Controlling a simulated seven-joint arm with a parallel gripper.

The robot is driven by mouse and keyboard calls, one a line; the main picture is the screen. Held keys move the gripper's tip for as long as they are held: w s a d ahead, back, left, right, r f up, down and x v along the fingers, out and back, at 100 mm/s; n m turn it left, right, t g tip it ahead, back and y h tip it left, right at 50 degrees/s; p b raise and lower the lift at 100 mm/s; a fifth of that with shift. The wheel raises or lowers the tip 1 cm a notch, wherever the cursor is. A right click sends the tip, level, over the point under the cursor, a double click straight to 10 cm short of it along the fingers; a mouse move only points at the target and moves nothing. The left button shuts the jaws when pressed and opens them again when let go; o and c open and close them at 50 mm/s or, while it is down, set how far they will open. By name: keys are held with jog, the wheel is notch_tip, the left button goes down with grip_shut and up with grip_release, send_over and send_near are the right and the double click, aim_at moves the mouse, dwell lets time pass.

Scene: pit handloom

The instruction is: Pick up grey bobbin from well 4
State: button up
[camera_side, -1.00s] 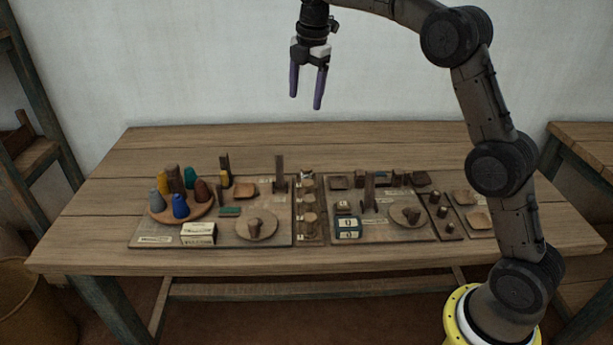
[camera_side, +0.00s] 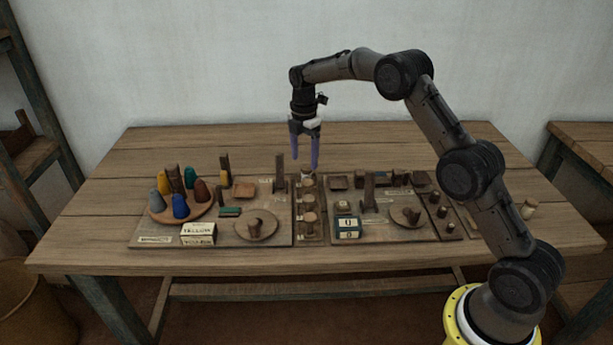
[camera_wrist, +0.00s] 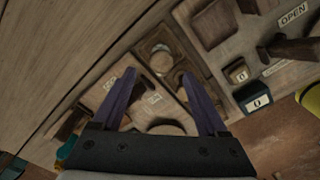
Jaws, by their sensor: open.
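A narrow wooden rack (camera_side: 310,238) with a row of wells stands between two boards on the table. A small pale-topped bobbin (camera_side: 307,175), perhaps the grey one, is at its far end. It also shows in the wrist view, a light round top (camera_wrist: 160,59) in a square well. My gripper (camera_side: 305,163) is open and empty, purple fingers pointing down, just above the rack's far end. In the wrist view, the fingers (camera_wrist: 158,78) straddle the rack's line, apart from the bobbin. I cannot read well numbers; exact height above the bobbin is unclear.
A round tray (camera_side: 195,213) at the left holds several coloured cones, one grey (camera_side: 157,203). Upright wooden posts (camera_side: 279,172) and (camera_side: 369,188) flank the rack. The table's back strip is clear.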

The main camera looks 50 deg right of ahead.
aim_at(307, 167)
jog(key=f, duration=0.4)
jog(key=shift+s+d, duration=0.1)
jog(key=shift+d, duration=0.3)
jog(key=shift+f, duration=0.65)
jog(key=shift+c, duration=0.3)
grip_shut()
